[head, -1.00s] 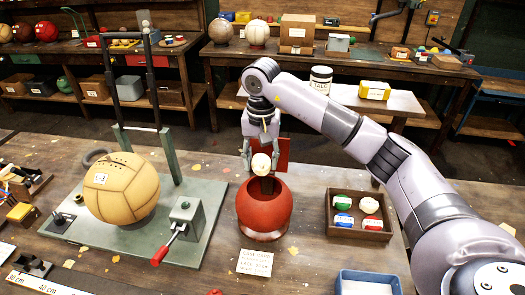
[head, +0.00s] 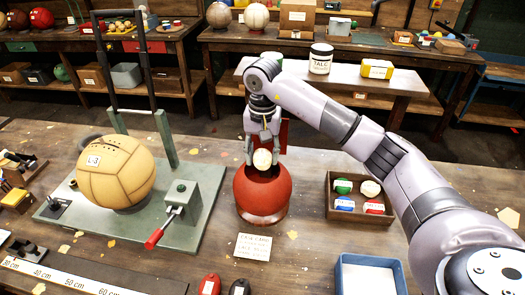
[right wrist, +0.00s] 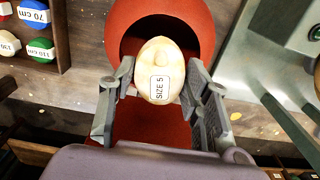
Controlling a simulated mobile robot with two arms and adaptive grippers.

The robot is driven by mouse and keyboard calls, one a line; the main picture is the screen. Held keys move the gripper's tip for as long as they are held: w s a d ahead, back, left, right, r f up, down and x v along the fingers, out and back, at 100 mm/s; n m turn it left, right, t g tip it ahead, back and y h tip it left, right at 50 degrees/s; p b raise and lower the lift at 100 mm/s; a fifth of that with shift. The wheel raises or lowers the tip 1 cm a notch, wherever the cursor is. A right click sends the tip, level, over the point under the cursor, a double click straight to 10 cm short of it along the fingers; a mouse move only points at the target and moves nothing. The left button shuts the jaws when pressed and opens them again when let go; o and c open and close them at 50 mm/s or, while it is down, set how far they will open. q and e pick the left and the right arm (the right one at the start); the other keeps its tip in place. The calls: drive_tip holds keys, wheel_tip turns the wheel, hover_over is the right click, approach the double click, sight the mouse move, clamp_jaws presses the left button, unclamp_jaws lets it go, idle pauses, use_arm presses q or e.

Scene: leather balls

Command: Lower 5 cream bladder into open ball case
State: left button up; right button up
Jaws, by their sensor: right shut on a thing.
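The cream bladder (head: 262,159) is small and egg-shaped; in the right wrist view its label reads SIZE 5 (right wrist: 160,84). My right gripper (head: 263,154) is shut on it, with one finger on each side. The open ball case (head: 262,200) is a round red ball with its opening upward and a red flap (head: 284,132) standing behind. The bladder is at the mouth of the case, its lower part over or just inside the opening; contact with the rim cannot be told. The case and its dark opening also show in the right wrist view (right wrist: 199,25). My left gripper is not in view.
A wooden tray (head: 360,219) with several coloured pieces stands right of the case. A tan ball (head: 118,175) sits on a green stand at left, with a red-handled clamp. A card (head: 253,246) lies in front. A blue tray (head: 342,280) is at the front right.

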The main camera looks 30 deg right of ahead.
drive_tip(key=shift+f+b, duration=3.8)
drive_tip(key=shift+f, duration=1.3)
drive_tip(key=o, duration=1.2)
drive_tip(key=shift+o, duration=0.2)
drive_tip(key=shift+r, duration=0.1)
